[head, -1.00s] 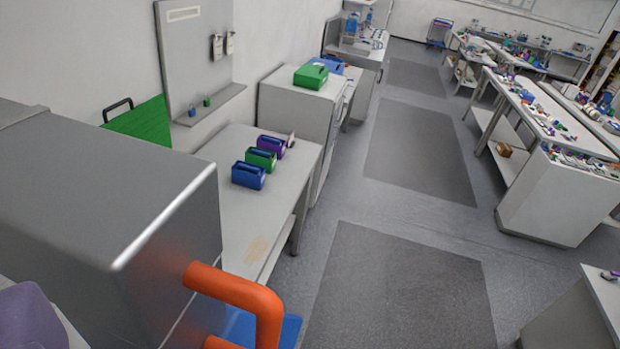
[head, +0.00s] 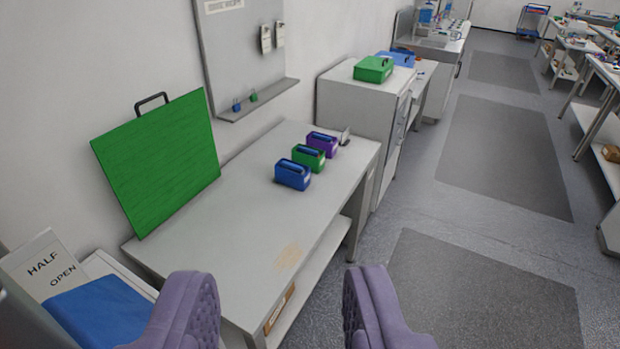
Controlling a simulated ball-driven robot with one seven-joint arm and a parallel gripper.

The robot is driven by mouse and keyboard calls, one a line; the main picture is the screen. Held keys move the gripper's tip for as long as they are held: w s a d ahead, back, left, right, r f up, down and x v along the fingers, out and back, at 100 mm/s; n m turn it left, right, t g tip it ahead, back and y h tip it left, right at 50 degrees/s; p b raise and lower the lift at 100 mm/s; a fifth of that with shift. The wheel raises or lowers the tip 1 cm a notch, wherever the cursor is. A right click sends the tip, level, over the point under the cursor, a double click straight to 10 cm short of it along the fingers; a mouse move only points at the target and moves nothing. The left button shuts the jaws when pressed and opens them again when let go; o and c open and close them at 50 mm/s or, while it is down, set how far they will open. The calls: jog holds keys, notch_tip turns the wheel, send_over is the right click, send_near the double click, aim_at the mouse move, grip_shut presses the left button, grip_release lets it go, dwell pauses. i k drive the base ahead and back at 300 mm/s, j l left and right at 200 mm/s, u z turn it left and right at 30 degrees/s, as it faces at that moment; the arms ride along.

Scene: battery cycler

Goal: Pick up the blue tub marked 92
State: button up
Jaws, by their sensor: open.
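A small blue tub (head: 292,174) stands on the grey bench (head: 222,250), nearest to me in a short row of three. A green tub (head: 309,157) and a purple tub (head: 323,143) stand behind it. Each has a dark opening or contents on top. No number can be read on the blue tub at this size. My gripper (head: 278,318) shows as two purple padded fingers at the bottom of the view. They are wide apart with nothing between them. The gripper is in front of the bench's near end, well short of the tubs.
A green board with a handle (head: 160,160) leans at the bench's left. A "HALF OPEN" sign (head: 50,270) and blue item (head: 100,312) are lower left. A cabinet (head: 360,115) with a green case (head: 373,69) stands beyond. The floor to the right is clear.

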aim_at(300, 182)
jog(key=i+l, duration=0.25)
jog(key=i, duration=0.2)
jog(key=i+l, duration=0.25)
jog(key=i, duration=0.2)
jog(key=i+l, duration=0.3)
jog(key=i, duration=0.15)
jog(key=i+l, duration=0.25)
jog(key=i, duration=0.2)
jog(key=i+l+u, duration=1.15)
jog(key=i+u, duration=0.2)
jog(key=i, duration=0.2)
